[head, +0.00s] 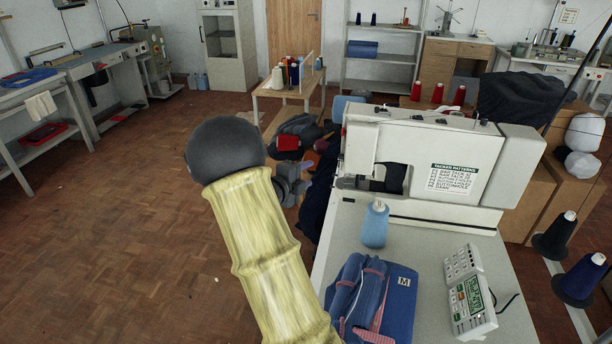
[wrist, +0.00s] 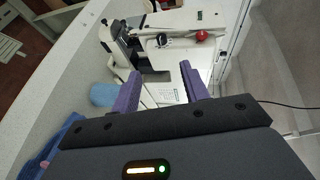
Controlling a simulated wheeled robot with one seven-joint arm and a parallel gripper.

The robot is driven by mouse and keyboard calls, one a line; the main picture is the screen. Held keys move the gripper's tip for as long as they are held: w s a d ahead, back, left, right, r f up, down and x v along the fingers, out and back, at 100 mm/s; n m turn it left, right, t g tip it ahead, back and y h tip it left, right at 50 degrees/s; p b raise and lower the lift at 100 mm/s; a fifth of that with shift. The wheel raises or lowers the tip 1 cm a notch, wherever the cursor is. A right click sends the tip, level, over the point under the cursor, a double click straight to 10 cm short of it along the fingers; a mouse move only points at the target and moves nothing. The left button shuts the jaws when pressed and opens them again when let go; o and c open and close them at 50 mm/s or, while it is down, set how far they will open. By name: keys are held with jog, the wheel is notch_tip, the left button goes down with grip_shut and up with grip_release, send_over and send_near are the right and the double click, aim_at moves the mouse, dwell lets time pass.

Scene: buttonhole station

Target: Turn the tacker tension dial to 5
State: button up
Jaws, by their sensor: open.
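The tacker (head: 415,150) is a white sewing machine on a grey table, with a "TACKER PATTERNS" label on its front. It also shows in the wrist view (wrist: 190,48), beyond my fingertips.
A light-blue thread cone (head: 375,225) stands in front of the tacker. Folded blue cloth (head: 393,290) marked M lies nearer. A control panel (head: 470,292) sits on the table's right. Red cones (head: 438,93) stand behind the tacker. Open floor (head: 130,230) lies left.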

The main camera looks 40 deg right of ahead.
jog(key=a+f+n+t+y, duration=0.1)
jog(key=a+n+t+y, duration=0.1)
jog(key=a+n+y, duration=0.5)
jog(key=a+f+n+t+y, duration=0.2)
jog(key=a+n+y, duration=0.2)
jog(key=a+n, duration=0.75)
jog(key=s+a+f+n+g+y, duration=0.1)
jog(key=s+a+n+g+y, duration=0.1)
jog(key=s+a+n, duration=0.4)
jog(key=s+a+f+n+g+y, duration=0.1)
jog(key=s+a+n+g, duration=0.2)
jog(key=s+a+n, duration=0.4)
jog(key=s+a, duration=0.1)
jog(key=s, duration=0.5)
jog(key=shift+s+a+g+y, duration=0.15)
jog(key=shift+s+g+y, duration=0.15)
jog(key=shift+y, duration=0.1)
jog(key=shift+w, duration=0.2)
jog(key=shift+c, duration=1)
